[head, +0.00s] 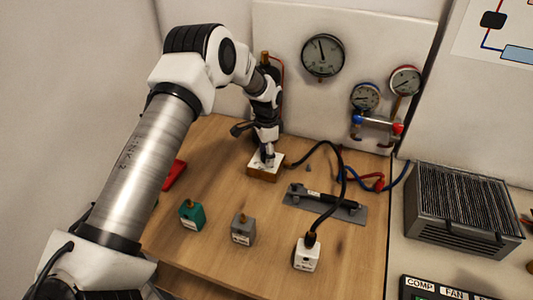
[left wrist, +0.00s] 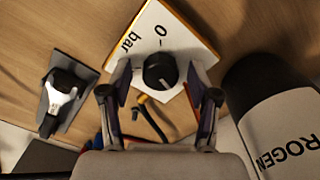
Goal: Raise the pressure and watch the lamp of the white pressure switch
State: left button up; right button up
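The white pressure switch (head: 307,254) stands at the front of the wooden bench, with a black hose running into its top. I cannot make out whether its lamp is lit. A black knob (left wrist: 160,71) with a pale mark sits on a white plate (left wrist: 188,40) marked "0" and "bar". My left gripper (head: 267,158) points down at this plate. In the left wrist view its fingers (left wrist: 160,78) stand on either side of the knob, with gaps showing between them and it. The large dial gauge (head: 323,55) hangs on the back panel. My right gripper is in neither view.
A green switch (head: 192,216) and a grey switch (head: 243,230) stand left of the white one. Two small gauges (head: 366,96) (head: 404,81) sit at the back. A ribbed grey box (head: 463,210) stands right.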

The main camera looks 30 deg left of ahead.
pick_arm(q)
notch_tip(320, 180, up, 12)
dwell(0.4)
